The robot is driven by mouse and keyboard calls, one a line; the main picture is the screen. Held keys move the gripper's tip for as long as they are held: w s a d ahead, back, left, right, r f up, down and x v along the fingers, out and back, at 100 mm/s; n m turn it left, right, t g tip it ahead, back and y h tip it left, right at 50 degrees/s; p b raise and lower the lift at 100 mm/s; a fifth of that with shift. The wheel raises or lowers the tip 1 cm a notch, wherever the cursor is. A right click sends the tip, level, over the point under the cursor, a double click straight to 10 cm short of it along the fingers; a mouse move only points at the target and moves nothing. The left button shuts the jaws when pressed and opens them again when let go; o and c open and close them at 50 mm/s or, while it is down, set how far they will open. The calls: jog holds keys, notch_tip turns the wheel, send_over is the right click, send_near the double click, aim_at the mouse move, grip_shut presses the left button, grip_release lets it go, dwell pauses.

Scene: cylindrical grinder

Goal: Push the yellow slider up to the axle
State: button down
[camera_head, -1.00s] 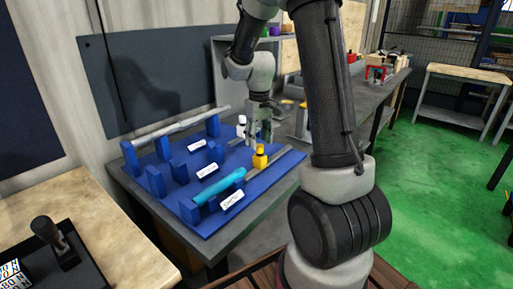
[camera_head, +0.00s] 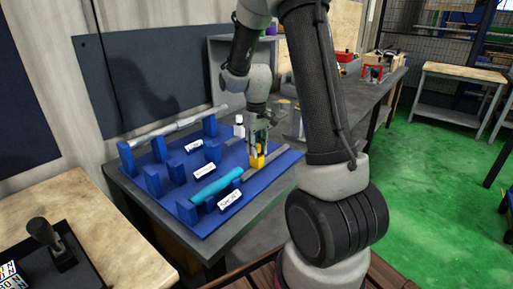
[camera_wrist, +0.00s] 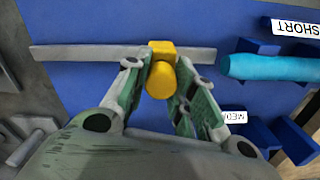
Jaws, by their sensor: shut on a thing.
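The yellow slider (camera_head: 257,160) sits on a grey rail (camera_head: 272,165) on the blue board. In the wrist view the slider (camera_wrist: 160,78) is a block with a round knob, on the pale rail (camera_wrist: 88,55). My gripper (camera_head: 260,150) has come down over it, with the fingers (camera_wrist: 162,88) on both sides of the knob, shut on it. The cyan axle (camera_head: 217,186) lies across blue holders to the left of the slider. In the wrist view the axle (camera_wrist: 270,68) is to the right, with a gap between it and the slider.
A white slider (camera_head: 239,127) stands behind my gripper on the board. A long grey axle (camera_head: 178,131) rests on blue holders at the back. Labels stand near the holders, one reading SHORT (camera_wrist: 295,28). The rail between slider and cyan axle looks clear.

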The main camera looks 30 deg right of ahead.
jog(key=a, duration=0.2)
jog(key=s+a, duration=0.1)
jog(key=a, duration=0.1)
jog(key=s+a, duration=0.1)
jog(key=a, duration=0.1)
jog(key=shift+s+a, duration=0.25)
jog(key=shift+a, duration=0.15)
jog(key=c, duration=1.2)
grip_release()
jog(key=shift+a, duration=0.15)
notch_tip(320, 180, up, 12)
